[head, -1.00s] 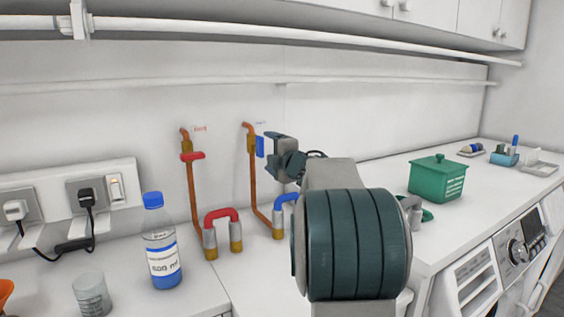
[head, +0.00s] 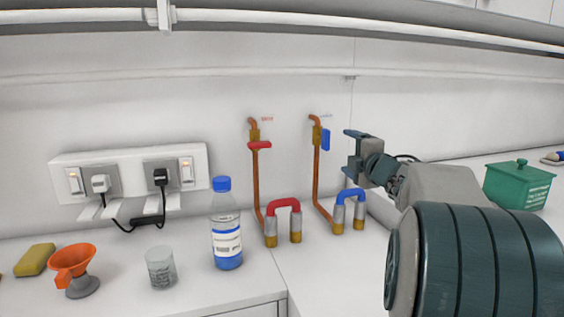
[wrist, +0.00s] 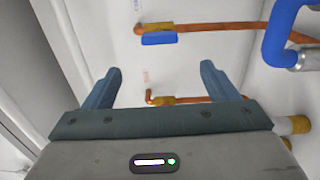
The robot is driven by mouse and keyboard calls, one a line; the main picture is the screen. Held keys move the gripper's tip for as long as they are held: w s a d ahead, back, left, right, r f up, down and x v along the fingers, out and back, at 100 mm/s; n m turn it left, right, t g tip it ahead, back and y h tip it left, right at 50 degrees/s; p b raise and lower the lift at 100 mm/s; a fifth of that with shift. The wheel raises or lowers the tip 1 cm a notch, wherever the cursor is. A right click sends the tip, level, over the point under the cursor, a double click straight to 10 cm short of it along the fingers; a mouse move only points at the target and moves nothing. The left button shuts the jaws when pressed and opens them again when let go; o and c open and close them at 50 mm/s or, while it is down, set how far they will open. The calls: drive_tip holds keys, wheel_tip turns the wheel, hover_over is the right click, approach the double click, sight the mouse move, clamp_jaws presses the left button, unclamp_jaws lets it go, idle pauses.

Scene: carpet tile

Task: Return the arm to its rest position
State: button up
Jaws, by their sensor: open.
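My arm reaches in from the lower right of the head view. My gripper (head: 350,152) is held up in front of the wall, just right of the copper pipe with the blue valve handle (head: 326,139). In the wrist view my gripper (wrist: 165,85) has its two blue-grey fingers wide apart, with nothing between them. The blue handle also shows there (wrist: 159,38), beyond the fingertips and apart from them. The blue hose loop (head: 348,194) stands below the gripper.
A red valve handle (head: 259,145) and red hose loop (head: 283,204) are left of the blue ones. A blue-capped bottle (head: 227,228), glass beaker (head: 161,268), orange funnel (head: 72,262) and sponge (head: 35,260) stand on the left counter. A green box (head: 519,185) is at right.

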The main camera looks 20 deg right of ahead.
drive_tip(key=shift+r, duration=0.1)
drive_tip(key=s+a+f+m+g+p, duration=0.3)
drive_tip(key=s+a+f+m+g, duration=0.2)
drive_tip(key=s, duration=0.5)
drive_tip(key=s+a+f+m+g+p, duration=0.4)
drive_tip(key=s+a+f+m+g, duration=0.1)
drive_tip(key=s+a, duration=0.4)
drive_tip(key=s+a+f+m+g+p, duration=0.3)
drive_tip(key=s+a+f+m+g, duration=0.2)
drive_tip(key=s+a+m, duration=0.3)
drive_tip(key=s+f, duration=0.1)
drive_tip(key=s, duration=0.3)
drive_tip(key=shift+f+m+h, duration=0.3)
drive_tip(key=shift+f+m, duration=0.05)
drive_tip(key=shift+m, duration=0.05)
drive_tip(key=shift+w, duration=0.1)
